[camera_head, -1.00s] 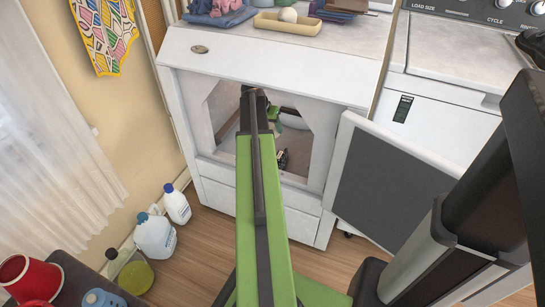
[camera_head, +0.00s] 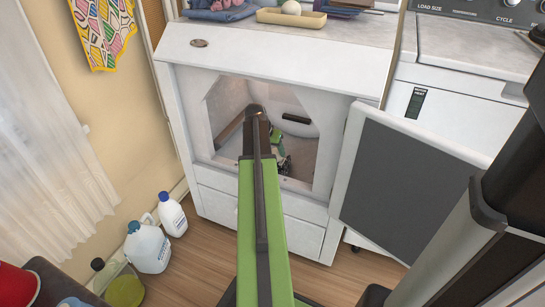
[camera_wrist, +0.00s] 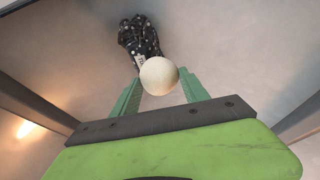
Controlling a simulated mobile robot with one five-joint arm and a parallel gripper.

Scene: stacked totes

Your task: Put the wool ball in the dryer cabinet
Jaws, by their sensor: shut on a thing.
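The dryer cabinet (camera_head: 265,62) is white, with its front opening uncovered and its door (camera_head: 408,190) swung open to the right. My arm reaches through the opening. My gripper (camera_wrist: 160,80) is shut on the cream-coloured wool ball (camera_wrist: 159,75), which sits between the green fingertips in the wrist view. In the head view one green finger of my gripper (camera_head: 277,138) shows inside the cabinet. The ball is hidden there. The ball appears held above the cabinet's pale floor; its exact height is hard to tell.
A dark, white-speckled item (camera_wrist: 138,38) lies on the cabinet floor just beyond the ball. A yellow tray (camera_head: 292,20) with another pale ball (camera_head: 291,7) sits on top. White bottles (camera_head: 148,248) stand on the floor to the left. A washer (camera_head: 455,90) stands at right.

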